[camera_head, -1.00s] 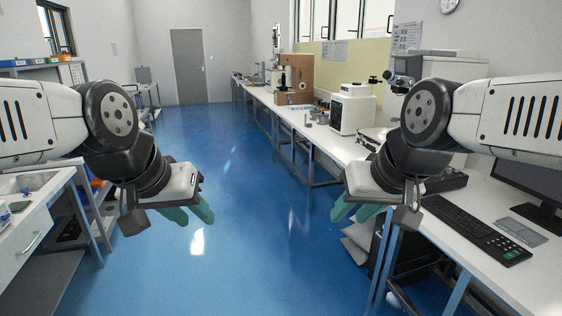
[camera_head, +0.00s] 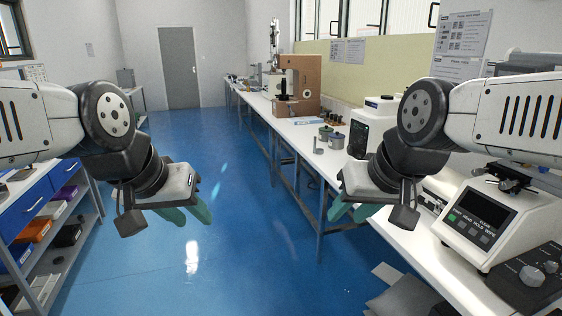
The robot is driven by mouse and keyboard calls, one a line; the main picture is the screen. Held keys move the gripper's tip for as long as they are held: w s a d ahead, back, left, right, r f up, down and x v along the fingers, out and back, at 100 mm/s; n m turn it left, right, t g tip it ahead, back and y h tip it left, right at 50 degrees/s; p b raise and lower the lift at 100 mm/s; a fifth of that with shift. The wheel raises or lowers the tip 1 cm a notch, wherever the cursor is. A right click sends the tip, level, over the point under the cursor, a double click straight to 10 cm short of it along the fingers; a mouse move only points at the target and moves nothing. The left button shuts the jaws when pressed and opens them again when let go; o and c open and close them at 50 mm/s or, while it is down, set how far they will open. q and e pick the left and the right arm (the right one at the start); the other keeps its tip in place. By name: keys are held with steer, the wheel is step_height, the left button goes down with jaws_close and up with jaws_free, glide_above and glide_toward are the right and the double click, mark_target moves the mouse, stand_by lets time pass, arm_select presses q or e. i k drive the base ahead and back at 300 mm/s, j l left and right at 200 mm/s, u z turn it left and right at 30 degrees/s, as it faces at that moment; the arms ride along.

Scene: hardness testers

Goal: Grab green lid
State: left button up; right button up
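Two small grey pots stand close together on the right-hand bench, beyond my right gripper. The left pot (camera_head: 326,134) has a greenish top that looks like the green lid (camera_head: 326,129). The right pot (camera_head: 337,141) has a darker top; its exact colour is too small to tell. My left gripper (camera_head: 187,212) hangs over the blue floor with its teal fingers apart and empty. My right gripper (camera_head: 353,213) hangs beside the bench's front edge, its teal fingers apart and empty. Both are well short of the pots.
The long white bench (camera_head: 300,136) runs along the right wall. A white machine (camera_head: 368,130) stands right of the pots, and a brown tester (camera_head: 302,85) beyond them. A display instrument (camera_head: 490,222) is at near right. Drawers (camera_head: 30,200) stand left. The blue floor (camera_head: 200,150) between is clear.

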mark_target(325, 129)
steer(key=i, duration=2.15)
steer(key=i+z, duration=0.15)
steer(key=i, duration=0.3)
steer(key=i+j+z, duration=0.15)
steer(key=i, duration=0.3)
steer(key=i+j+z, duration=0.15)
steer(key=i, duration=0.3)
steer(key=i+j+z, duration=0.15)
steer(key=i, duration=0.25)
steer(key=i+j+z, duration=0.15)
steer(key=i+j, duration=0.15)
steer(key=i, duration=0.15)
